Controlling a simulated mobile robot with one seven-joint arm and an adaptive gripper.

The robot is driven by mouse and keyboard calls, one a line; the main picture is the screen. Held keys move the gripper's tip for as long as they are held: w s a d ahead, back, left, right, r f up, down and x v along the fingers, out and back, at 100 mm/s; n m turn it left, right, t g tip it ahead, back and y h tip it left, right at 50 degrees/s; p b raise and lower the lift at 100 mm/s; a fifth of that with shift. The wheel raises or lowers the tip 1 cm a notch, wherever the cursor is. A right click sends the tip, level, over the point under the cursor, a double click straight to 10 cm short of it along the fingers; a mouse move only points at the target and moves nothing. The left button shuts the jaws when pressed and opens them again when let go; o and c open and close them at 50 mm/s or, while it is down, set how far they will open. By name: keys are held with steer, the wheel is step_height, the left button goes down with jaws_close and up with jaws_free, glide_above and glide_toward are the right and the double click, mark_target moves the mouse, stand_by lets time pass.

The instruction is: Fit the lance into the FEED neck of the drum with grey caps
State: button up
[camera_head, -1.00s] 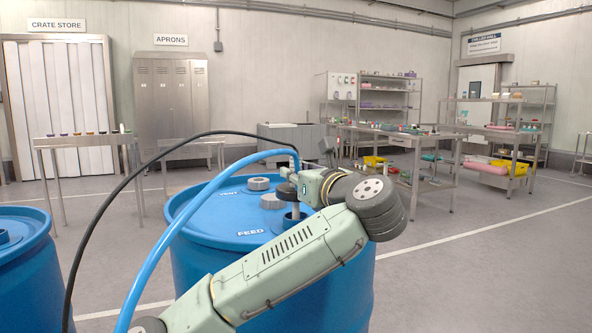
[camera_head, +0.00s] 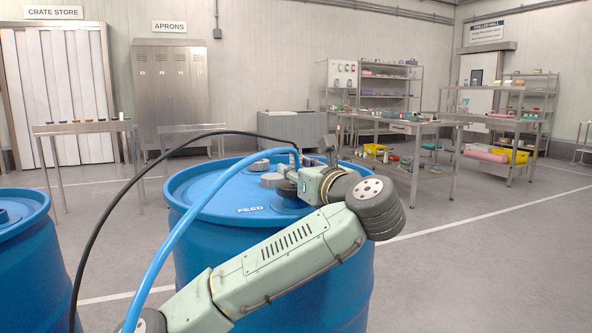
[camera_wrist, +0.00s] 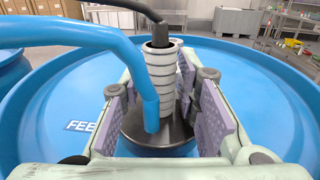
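The blue drum (camera_head: 215,215) with grey caps stands in front of me, its FEED label (camera_head: 250,209) on the lid. One grey cap (camera_head: 262,164) shows at the back and another (camera_head: 272,179) nearer. The lance (camera_wrist: 163,80) stands upright, with a pale ribbed body, a dark round flange (camera_wrist: 180,138) and a black top. The flange is low over the lid beside the FEED lettering and hides the neck. My gripper (camera_wrist: 165,108) has its pads on both sides of the lance with visible gaps. In the head view my gripper (camera_head: 297,181) is just above the lid.
A blue hose (camera_head: 160,270) and a black hose (camera_head: 98,220) arch from the lance to the left. A second blue drum (camera_head: 25,250) stands at the left edge. Steel tables (camera_head: 415,140) and shelving stand behind. The floor at right is clear.

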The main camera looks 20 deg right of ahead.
steer(key=shift+o, duration=1.2)
step_height(320, 180, up, 10)
stand_by(0.8)
